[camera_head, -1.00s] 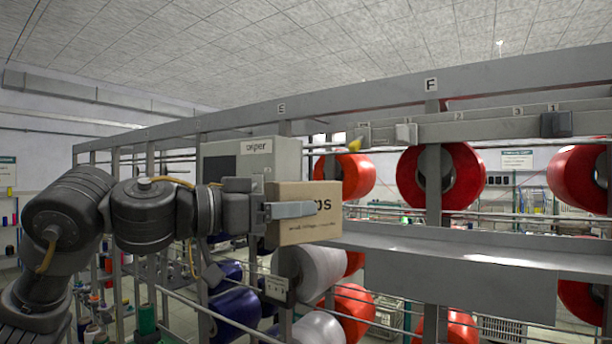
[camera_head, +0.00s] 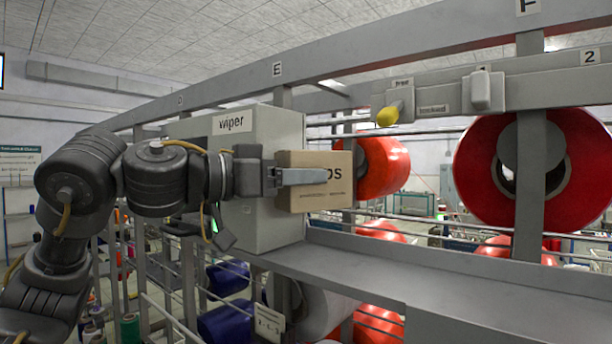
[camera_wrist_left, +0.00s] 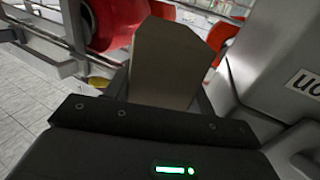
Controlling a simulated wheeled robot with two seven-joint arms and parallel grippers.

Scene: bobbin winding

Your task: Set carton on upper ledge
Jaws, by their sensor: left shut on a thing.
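A brown cardboard carton (camera_head: 316,196) with dark printing is held upright by my left gripper (camera_head: 312,177), which is shut on it. One finger lies across the carton's front face and covers part of the lettering. The carton also shows in the left wrist view (camera_wrist_left: 165,65), between the fingers. A long grey ledge (camera_head: 440,268) runs along the frame to the right, below the carton's level; the carton looks apart from it. My right gripper is not in view.
A grey box labelled "wiper" (camera_head: 262,135) stands directly behind and beside my left gripper. Red spools (camera_head: 475,170) hang behind the ledge. A yellow knob (camera_head: 388,115) sits on the upper rail. The ledge's top looks bare to the right.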

